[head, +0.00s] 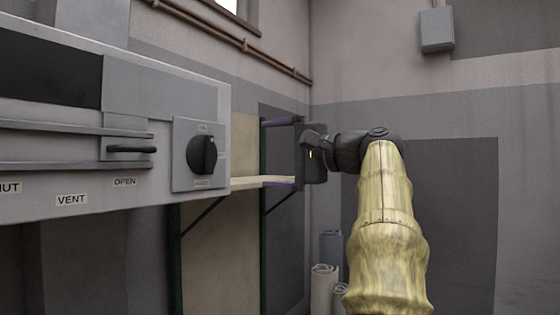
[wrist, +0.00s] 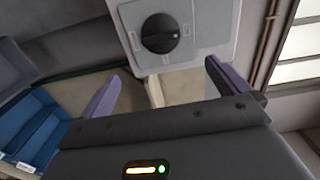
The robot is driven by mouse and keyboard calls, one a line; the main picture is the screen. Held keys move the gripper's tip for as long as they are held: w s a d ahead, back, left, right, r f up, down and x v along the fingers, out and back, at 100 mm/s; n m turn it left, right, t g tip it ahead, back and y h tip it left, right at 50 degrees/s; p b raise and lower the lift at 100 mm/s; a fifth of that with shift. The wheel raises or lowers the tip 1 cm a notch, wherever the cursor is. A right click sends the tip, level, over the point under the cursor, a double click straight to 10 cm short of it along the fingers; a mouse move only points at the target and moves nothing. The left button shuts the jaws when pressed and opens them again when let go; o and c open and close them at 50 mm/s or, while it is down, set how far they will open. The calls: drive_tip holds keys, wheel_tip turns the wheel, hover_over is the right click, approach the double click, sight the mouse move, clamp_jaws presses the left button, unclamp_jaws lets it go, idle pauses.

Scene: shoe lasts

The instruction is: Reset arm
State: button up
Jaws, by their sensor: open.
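My gripper (head: 280,152) is at the middle of the head view, to the right of the grey machine (head: 165,75), at the end of my raised arm. In the wrist view its two purple fingers stand wide apart (wrist: 158,88) with nothing between them. The black rotary knob (head: 203,154) on the machine's side panel lies beyond the fingertips and apart from them; it also shows in the wrist view (wrist: 160,33).
The machine front has a dark slide handle (head: 131,149) by labels reading VENT and OPEN. A pale shelf (head: 245,183) on a dark bracket is behind my gripper. Rolled material (head: 323,288) stands by the wall. Blue bins (wrist: 28,125) show at left in the wrist view.

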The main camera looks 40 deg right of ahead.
drive_tip(key=shift+s+d, duration=0.2)
drive_tip(key=shift+s, duration=0.35)
drive_tip(key=w+a+f+m+g+h, duration=0.1)
drive_tip(key=w+f+g, duration=0.1)
drive_tip(key=w+f, duration=0.45)
drive_tip(key=w+a+f+m+g+h, duration=0.1)
drive_tip(key=w+f, duration=0.2)
drive_tip(key=f, duration=0.7)
drive_tip(key=a+f+n+g+h, duration=0.1)
drive_tip(key=a+f+g, duration=0.25)
drive_tip(key=f, duration=0.55)
drive_tip(key=a+f+n+g, duration=0.2)
drive_tip(key=a+f, duration=0.2)
drive_tip(key=f, duration=0.6)
drive_tip(key=s+a+f+n+g+h, duration=0.1)
drive_tip(key=s+a+f+n, duration=0.3)
drive_tip(key=f, duration=0.4)
drive_tip(key=s+a+f+n+g+h, duration=0.1)
drive_tip(key=s+a+f+n+g, duration=0.2)
drive_tip(key=s+a+f, duration=0.3)
drive_tip(key=s+a+f+n+g+h, duration=0.1)
drive_tip(key=s+a+f+n, duration=0.3)
drive_tip(key=s+f, duration=0.4)
wheel_tip(320, 180, down, 3)
drive_tip(key=shift+s+a+f+n+g+p, duration=0.25)
drive_tip(key=shift+a+n+g, duration=0.2)
drive_tip(key=shift+n, duration=0.45)
